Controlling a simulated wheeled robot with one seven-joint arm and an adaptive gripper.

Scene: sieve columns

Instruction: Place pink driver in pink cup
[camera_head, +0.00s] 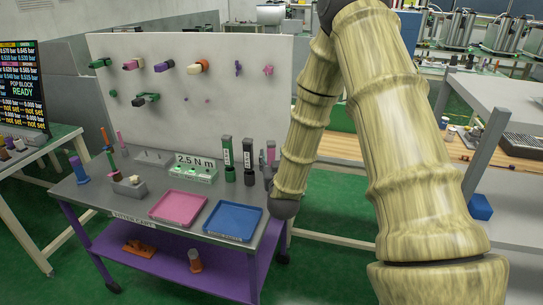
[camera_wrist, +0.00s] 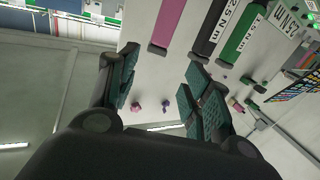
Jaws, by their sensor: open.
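A pink upright cylinder (camera_head: 271,151), likely the pink driver, stands at the right end of the grey cart top, partly hidden by my gripper and arm. In the wrist view the pink cylinder (camera_wrist: 168,24) shows ahead of the gap between my fingers, apart from them. My gripper (camera_wrist: 158,88) is open and empty. In the head view it is mostly hidden, low beside the cylinder. I cannot surely identify a pink cup; a pink piece (camera_head: 132,64) sits on the upright board.
A 2.5 N m box (camera_head: 193,173), pink tray (camera_head: 178,207) and blue tray (camera_head: 233,221) are on the cart. A white board (camera_head: 215,105) rises behind.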

